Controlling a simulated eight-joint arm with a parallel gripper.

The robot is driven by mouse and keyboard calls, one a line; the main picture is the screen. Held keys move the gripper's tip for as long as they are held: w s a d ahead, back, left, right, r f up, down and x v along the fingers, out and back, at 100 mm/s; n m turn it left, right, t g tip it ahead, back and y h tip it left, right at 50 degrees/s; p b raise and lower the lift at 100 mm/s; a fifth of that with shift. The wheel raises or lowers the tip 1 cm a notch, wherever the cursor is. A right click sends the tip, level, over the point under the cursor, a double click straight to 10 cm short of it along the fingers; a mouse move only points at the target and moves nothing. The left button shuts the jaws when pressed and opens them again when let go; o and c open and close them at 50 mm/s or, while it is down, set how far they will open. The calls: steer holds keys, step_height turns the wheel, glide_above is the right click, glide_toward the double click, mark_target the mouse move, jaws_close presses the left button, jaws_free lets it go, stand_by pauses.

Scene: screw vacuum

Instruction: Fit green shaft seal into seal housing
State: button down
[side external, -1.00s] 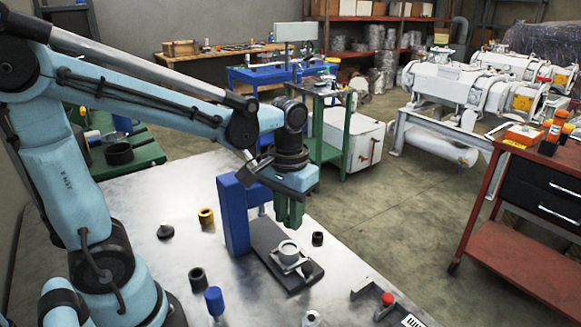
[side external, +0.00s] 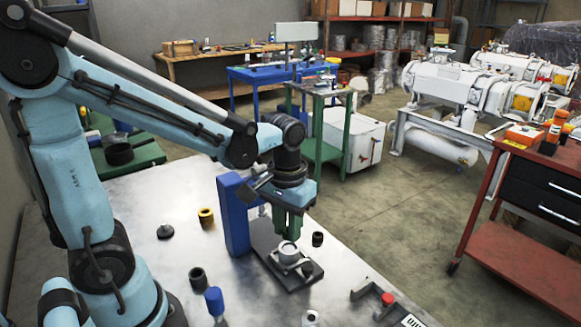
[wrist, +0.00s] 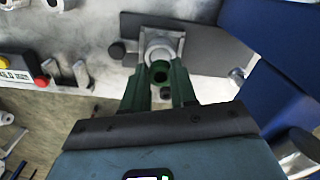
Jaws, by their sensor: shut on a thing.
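My gripper (side external: 287,225) points down just above the grey seal housing (side external: 289,253), which stands on a dark flat base plate. The wrist view shows my green fingers (wrist: 161,82) closed around a small dark green ring, the green shaft seal (wrist: 160,69). The fingers hide the seal in the side view. I cannot tell the exact gap between seal and housing.
A blue upright column (side external: 234,215) stands close to the left of the housing. The table's right edge is near.

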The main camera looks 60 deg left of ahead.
steer(key=shift+f, duration=1.05)
steer(key=shift+f, duration=0.3)
stand_by(0.6)
steer(key=c, duration=0.8)
jaws_free()
steer(key=shift+r, duration=0.1)
steer(key=shift+r, duration=2.95)
